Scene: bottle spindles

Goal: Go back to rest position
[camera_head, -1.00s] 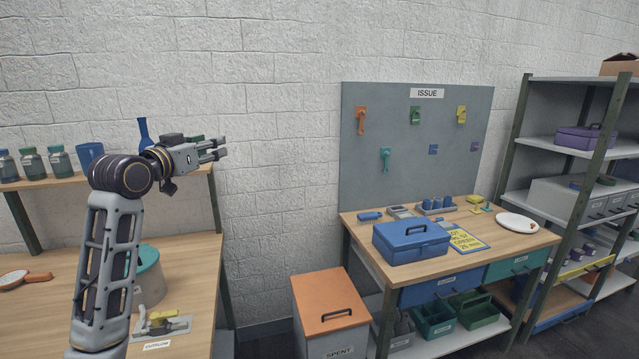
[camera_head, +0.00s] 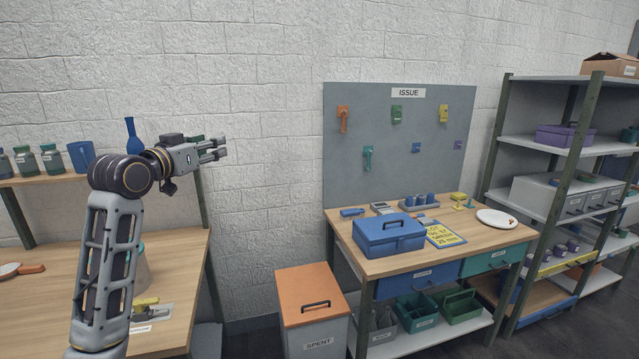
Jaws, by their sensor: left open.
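My left gripper (camera_head: 217,149) is raised at the end of my left arm, in front of the white brick wall. Its fingers point right, are apart and hold nothing. It is well clear of the issue table (camera_head: 470,238) to the right. My forearm hides part of the left workbench (camera_head: 60,262) and of a grey-green container on it. My right gripper is not in view.
A grey pegboard (camera_head: 400,180) stands behind the issue table, which bears a blue toolbox (camera_head: 388,238) and a white plate (camera_head: 496,219). An orange-lidded bin (camera_head: 310,298) stands left of it. Metal shelves (camera_head: 545,147) stand at the right. Blank wall lies between gripper and pegboard.

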